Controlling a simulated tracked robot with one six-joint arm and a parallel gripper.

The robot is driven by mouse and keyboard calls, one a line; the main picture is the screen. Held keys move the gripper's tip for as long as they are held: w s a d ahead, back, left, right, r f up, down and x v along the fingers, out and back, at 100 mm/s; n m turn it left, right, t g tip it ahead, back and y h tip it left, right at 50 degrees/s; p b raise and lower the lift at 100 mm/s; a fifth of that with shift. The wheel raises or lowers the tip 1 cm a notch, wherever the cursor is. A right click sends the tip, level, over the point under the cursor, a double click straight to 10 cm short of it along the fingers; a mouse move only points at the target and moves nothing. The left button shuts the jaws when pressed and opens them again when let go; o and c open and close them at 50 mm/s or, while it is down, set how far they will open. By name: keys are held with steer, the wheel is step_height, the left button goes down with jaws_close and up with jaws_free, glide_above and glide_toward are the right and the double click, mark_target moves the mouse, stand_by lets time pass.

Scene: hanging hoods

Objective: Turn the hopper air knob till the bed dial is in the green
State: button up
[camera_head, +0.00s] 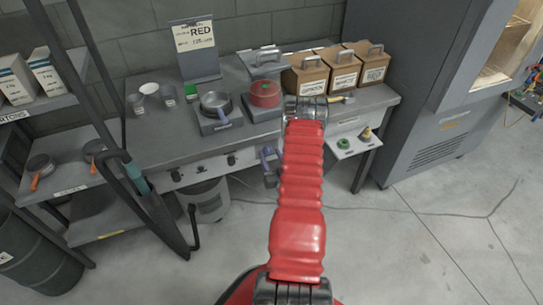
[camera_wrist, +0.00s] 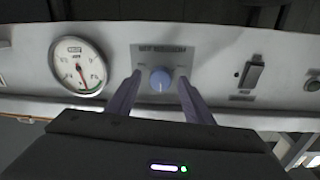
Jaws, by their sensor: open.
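A round blue knob (camera_wrist: 160,79) sits on a grey plate on a pale panel in the wrist view; the plate's lettering is too blurred to read. My gripper (camera_wrist: 160,82) is open, with one purple finger on each side of the knob and visible gaps between. Whether the fingers reach its depth I cannot tell. A white round dial (camera_wrist: 77,65) is left of the knob. In the head view my gripper (camera_head: 269,158) is at the bench front, and the arm hides part of the panel.
The wrist view also shows a dark switch (camera_wrist: 251,74) right of the knob. In the head view the bench (camera_head: 210,152) carries pans, cups and several brown boxes (camera_head: 343,72). A small side shelf (camera_head: 357,143) stands right of my arm. Floor at lower right is clear.

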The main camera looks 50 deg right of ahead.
steer(key=shift+c, duration=0.6)
steer(key=c, duration=0.9)
steer(key=shift+s+n, duration=0.1)
steer(key=shift+n, duration=1.7)
steer(key=o, duration=1)
